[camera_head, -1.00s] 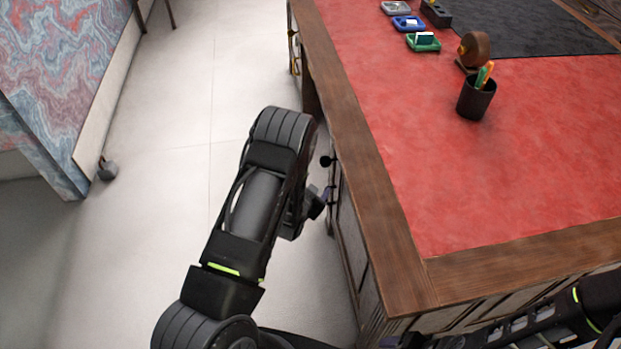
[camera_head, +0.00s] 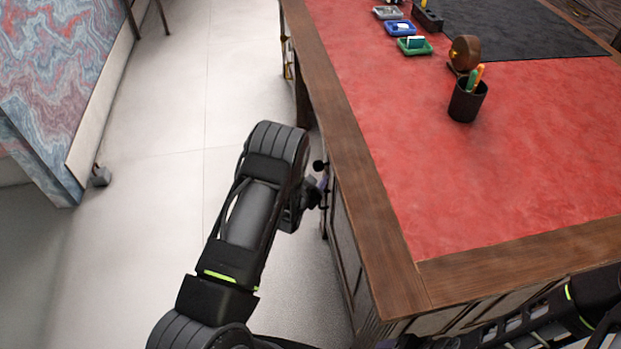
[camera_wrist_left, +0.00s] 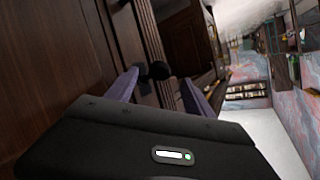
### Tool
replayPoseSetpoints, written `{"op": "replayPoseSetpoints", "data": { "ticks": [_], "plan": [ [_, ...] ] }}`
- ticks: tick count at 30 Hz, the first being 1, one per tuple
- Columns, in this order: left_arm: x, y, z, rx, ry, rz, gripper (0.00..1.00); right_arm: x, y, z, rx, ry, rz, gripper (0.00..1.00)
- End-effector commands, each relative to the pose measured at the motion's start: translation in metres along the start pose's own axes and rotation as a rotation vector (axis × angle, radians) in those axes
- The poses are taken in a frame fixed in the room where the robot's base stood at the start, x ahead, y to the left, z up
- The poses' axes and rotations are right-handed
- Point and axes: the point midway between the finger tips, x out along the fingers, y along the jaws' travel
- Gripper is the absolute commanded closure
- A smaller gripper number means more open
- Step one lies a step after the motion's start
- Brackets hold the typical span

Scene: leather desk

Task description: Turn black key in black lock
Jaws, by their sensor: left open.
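A small black round-headed piece (camera_head: 320,165) sticks out from the left side of the desk. It also shows in the left wrist view (camera_wrist_left: 159,70), just beyond my fingertips. It may be the black key; the lock itself cannot be made out. My left gripper (camera_head: 317,190) is beside the desk's left side, mostly hidden by its own arm. In the left wrist view its two purple fingers (camera_wrist_left: 160,92) are spread apart, with nothing seen held between them. My right arm comes in at the lower right; its gripper is at most partly visible at the bottom edge.
The wooden desk (camera_head: 370,225) has a red leather top carrying a pen cup (camera_head: 467,101), small trays (camera_head: 414,46) and a round brown object (camera_head: 465,52). A marbled wall stands at the far left.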

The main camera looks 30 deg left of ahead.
Motion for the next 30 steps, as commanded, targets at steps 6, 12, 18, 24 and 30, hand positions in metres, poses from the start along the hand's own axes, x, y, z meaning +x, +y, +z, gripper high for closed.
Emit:
{"op": "replayPoseSetpoints", "data": {
  "ticks": [6,12,18,24,30],
  "plan": [
    [0.029,0.001,0.001,0.001,-0.001,0.0,0.39,0.003,0.001,0.0,0.0,0.0,0.0,0.32],
    [0.036,0.0,0.001,0.0,-0.001,0.0,0.39,0.003,0.001,0.0,0.0,0.0,0.0,0.32],
    [0.036,0.0,0.0,0.0,-0.001,0.0,0.4,0.003,0.001,0.0,0.0,0.0,0.0,0.32],
    [0.036,0.0,0.0,0.0,-0.001,0.0,0.56,0.003,0.001,0.0,0.0,0.0,0.0,0.32],
    [0.036,0.0,0.0,0.0,-0.001,0.0,0.72,0.003,0.001,0.0,0.0,0.0,0.0,0.32]
  ]
}}
